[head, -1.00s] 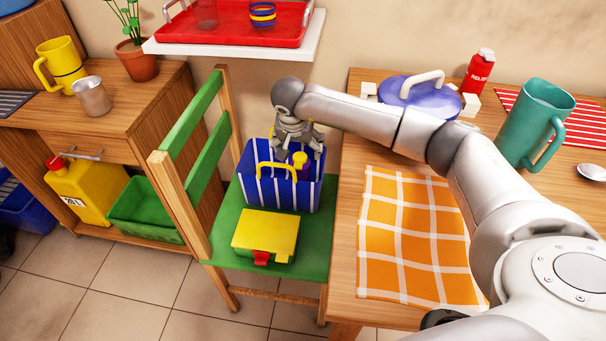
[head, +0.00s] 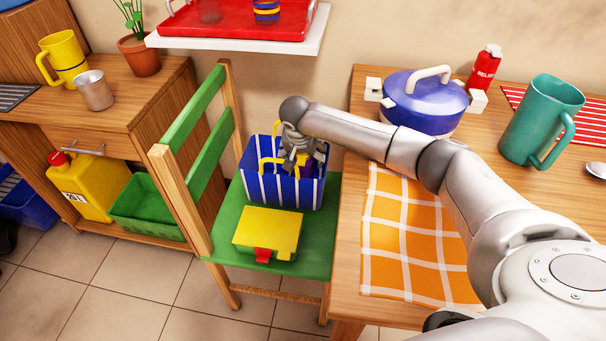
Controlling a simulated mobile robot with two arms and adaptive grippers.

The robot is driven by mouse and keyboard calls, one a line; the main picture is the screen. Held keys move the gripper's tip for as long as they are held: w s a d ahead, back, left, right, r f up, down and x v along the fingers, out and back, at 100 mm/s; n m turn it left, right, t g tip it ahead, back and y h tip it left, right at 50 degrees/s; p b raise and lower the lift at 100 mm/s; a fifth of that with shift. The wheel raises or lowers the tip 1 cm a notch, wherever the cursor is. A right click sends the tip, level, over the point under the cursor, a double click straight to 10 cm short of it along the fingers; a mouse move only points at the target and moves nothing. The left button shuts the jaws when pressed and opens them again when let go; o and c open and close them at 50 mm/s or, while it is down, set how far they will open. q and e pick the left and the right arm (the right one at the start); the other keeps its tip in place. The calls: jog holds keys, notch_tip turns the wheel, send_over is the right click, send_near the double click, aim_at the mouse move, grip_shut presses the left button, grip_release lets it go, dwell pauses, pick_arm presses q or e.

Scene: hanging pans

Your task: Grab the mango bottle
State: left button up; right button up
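A blue-and-white striped bag (head: 284,188) with yellow handles stands on the green chair seat. A small bottle with a yellow cap (head: 302,159) is in the bag, probably the mango bottle; its label cannot be read and its body is mostly hidden by my gripper and the bag. My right gripper (head: 303,163) reaches down into the mouth of the bag, with its fingers around or beside the yellow cap. Whether the fingers have closed on the bottle cannot be made out. My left gripper is not in view.
A yellow box with a red latch (head: 267,233) lies on the green chair (head: 228,228) in front of the bag. The table (head: 350,200) on the right holds a blue pot (head: 423,107), red bottle (head: 485,67) and teal mug (head: 530,125). A shelf with a red tray (head: 238,25) hangs above.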

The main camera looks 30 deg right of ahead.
jog(key=c, duration=1.2)
jog(key=shift+r, duration=0.1)
